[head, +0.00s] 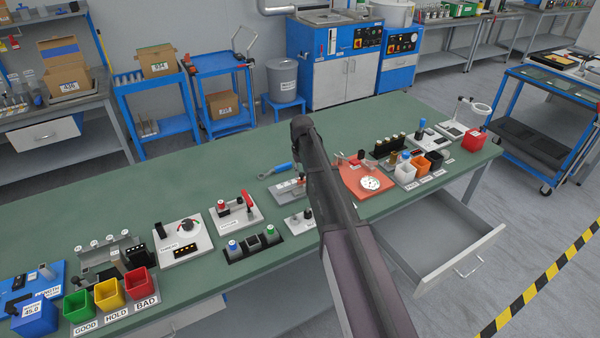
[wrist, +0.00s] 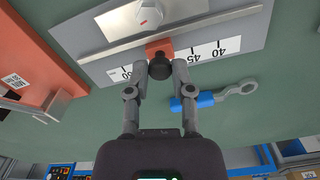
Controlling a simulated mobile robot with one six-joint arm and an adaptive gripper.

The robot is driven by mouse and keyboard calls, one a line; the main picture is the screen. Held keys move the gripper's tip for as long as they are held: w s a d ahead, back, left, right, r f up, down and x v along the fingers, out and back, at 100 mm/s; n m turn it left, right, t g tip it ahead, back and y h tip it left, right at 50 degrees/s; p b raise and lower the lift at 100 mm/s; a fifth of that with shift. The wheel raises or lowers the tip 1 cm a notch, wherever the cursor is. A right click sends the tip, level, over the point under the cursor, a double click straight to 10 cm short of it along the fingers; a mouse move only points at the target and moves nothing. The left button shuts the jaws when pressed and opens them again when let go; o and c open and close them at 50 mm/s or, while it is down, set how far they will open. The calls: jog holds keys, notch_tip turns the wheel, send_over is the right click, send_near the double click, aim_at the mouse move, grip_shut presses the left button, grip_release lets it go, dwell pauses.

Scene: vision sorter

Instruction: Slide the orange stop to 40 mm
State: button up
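The orange stop (wrist: 155,48) sits on a grey fixture (wrist: 92,48) with a white printed scale (wrist: 207,50), in the wrist view. A black knob (wrist: 160,67) sticks out from the stop. My gripper (wrist: 160,69) has one finger on each side of this knob, with no clear gap, and looks shut on it. In the head view the fixture (head: 284,190) is partly behind my arm, which hides the stop and my gripper.
A blue-handled wrench (wrist: 205,100) lies on the green table beside the fixture; it also shows in the head view (head: 275,171). An orange-red panel (wrist: 30,60) stands on the fixture's other side. A drawer (head: 450,240) is open below the table.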

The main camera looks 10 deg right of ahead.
aim_at(286, 189)
grip_shut()
jog(key=a, duration=0.2)
jog(key=s+a, duration=0.1)
jog(key=a, duration=0.1)
jog(key=s+a, duration=0.1)
jog(key=a, duration=0.1)
jog(key=shift+a, duration=0.1)
jog(key=o, duration=0.8)
grip_release()
jog(key=shift+o, duration=0.2)
jog(key=s+d+r+p, duration=0.2)
jog(key=s, duration=1.1)
jog(key=s+d+r+p, duration=0.2)
jog(key=s+d, duration=0.1)
jog(key=s, duration=1.1)
jog(key=shift+d+r+m, duration=0.15)
jog(key=shift+d+m, duration=0.15)
